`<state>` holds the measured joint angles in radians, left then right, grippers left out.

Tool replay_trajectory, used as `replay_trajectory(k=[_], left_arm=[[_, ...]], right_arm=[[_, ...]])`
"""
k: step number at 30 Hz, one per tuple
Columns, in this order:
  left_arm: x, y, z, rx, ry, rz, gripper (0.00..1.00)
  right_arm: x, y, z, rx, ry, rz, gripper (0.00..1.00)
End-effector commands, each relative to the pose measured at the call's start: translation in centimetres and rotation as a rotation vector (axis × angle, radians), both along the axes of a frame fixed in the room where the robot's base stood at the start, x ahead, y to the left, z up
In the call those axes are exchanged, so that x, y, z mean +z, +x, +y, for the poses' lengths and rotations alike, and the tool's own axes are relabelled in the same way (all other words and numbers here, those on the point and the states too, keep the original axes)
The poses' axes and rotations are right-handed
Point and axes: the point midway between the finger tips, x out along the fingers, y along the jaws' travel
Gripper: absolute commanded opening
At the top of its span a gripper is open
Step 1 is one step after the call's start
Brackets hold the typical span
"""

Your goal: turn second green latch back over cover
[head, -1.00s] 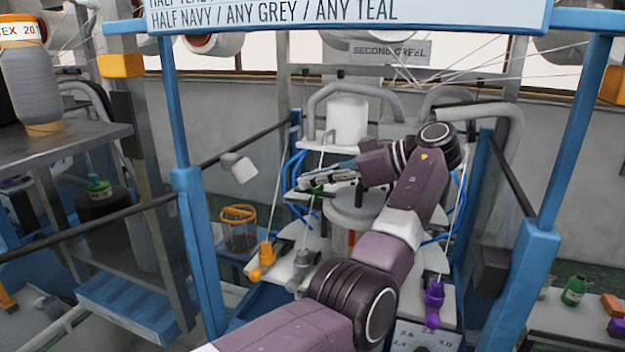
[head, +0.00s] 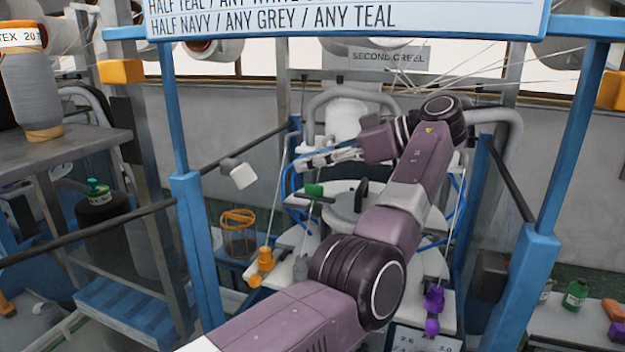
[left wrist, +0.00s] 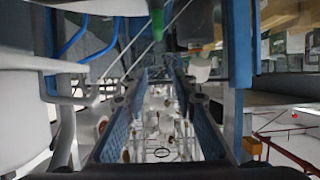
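A green latch (head: 314,189) on a dark bar stands at the left side of the round grey cover (head: 345,210), which has a black upright handle (head: 361,195). My left gripper (head: 303,162) is just above and behind the green latch, pointing left, apart from it. A green tip, likely this latch, shows at the top of the left wrist view (left wrist: 158,20). The gripper's blue-padded fingers (left wrist: 163,75) stand apart with nothing held between them. My left forearm hides the right part of the cover. My right gripper is not in view.
An orange knob (head: 264,260) and a purple knob (head: 433,300) flank the plate. Blue posts and dark rails frame the machine. A white cone (head: 346,118) stands behind, with threads running down. A wire basket (head: 238,235) is at left.

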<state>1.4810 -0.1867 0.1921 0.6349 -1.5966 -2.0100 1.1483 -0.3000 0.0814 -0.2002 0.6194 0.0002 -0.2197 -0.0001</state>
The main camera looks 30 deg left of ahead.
Motion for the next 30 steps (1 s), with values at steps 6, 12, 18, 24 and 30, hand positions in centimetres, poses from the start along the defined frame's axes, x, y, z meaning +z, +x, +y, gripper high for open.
replay_trajectory(k=[6,12,18,24,30], left_arm=[[3.3,0.0,0.0,0.0,0.0,0.001,0.25],[4.4,0.0,0.0,-0.001,0.0,0.002,0.25],[4.5,0.0,0.0,0.0,0.0,0.001,0.25],[4.5,0.0,0.0,0.0,0.0,0.001,0.25],[4.5,0.0,0.0,0.0,0.001,0.001,0.25]], right_arm=[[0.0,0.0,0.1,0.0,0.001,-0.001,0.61],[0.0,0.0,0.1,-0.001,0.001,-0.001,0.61],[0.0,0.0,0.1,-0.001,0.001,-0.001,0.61],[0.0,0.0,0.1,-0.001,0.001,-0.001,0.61],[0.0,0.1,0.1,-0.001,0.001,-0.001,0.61]])
